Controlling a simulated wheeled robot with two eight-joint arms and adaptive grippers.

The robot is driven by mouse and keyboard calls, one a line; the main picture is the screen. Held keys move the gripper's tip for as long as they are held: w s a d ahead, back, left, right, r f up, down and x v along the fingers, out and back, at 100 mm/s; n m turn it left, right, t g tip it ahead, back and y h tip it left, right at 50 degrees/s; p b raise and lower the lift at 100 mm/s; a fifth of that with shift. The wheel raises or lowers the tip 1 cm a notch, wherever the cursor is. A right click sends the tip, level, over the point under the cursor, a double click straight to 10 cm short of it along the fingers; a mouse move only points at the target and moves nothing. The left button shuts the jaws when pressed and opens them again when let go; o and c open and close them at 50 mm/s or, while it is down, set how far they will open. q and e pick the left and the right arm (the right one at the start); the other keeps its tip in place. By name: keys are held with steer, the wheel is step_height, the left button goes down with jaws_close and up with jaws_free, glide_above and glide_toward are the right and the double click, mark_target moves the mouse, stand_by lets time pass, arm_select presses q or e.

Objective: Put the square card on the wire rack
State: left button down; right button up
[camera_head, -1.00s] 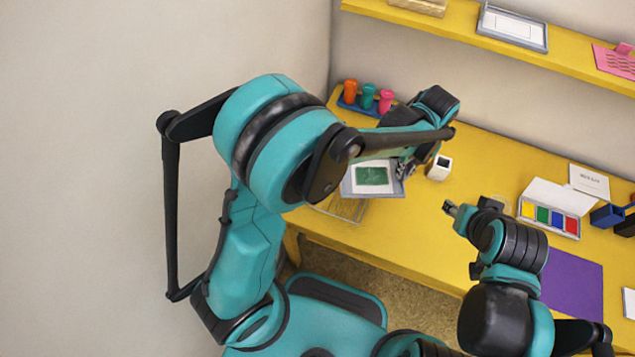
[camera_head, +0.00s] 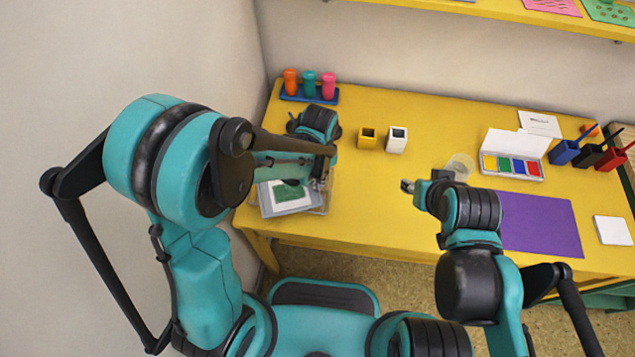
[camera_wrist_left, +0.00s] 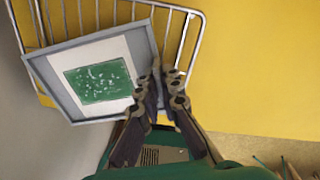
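A white card with a green print (camera_head: 293,191) lies in a shallow grey tray (camera_head: 267,206) at the desk's left front; the card also shows in the left wrist view (camera_wrist_left: 98,80). The tray is over the wire rack (camera_head: 325,198), turned askew to its bars (camera_wrist_left: 190,40); whether it rests on them is unclear. My left gripper (camera_wrist_left: 164,78) has its fingertips close together at the tray's right edge and appears shut on it. In the head view my left arm hides part of the tray. My right gripper (camera_head: 407,186) is above the desk's middle, its opening unclear.
A blue stand (camera_head: 300,95) holds orange, teal and pink stampers at the back left. A paint box (camera_head: 513,165), purple mat (camera_head: 540,223) and white square (camera_head: 612,230) lie right. The desk between rack and mat is mostly clear.

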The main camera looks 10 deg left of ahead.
arm_select(q)
steer(key=shift+f, duration=0.1)
steer(key=shift+f, duration=0.15)
steer(key=c, duration=1.7)
jaws_free()
step_height(320, 180, up, 11)
steer(key=p, duration=0.5)
step_height(320, 180, up, 7)
steer(key=n+t, duration=0.3)
steer(key=n, duration=0.9)
glide_above(296, 192)
steer(key=s+a+r+n+t, duration=0.1)
steer(key=a+n, duration=0.1)
steer(key=n, duration=0.4)
steer(key=s+a+r+n+t, duration=0.1)
steer(key=s+a+n, duration=0.1)
steer(key=n, duration=0.5)
steer(key=s+a+r+n+t, duration=0.1)
steer(key=s+a+n+t, duration=0.1)
steer(key=n, duration=0.4)
steer(key=shift+a+r+n, duration=0.2)
steer(key=shift+a+n, duration=0.15)
steer(key=shift+n, duration=0.05)
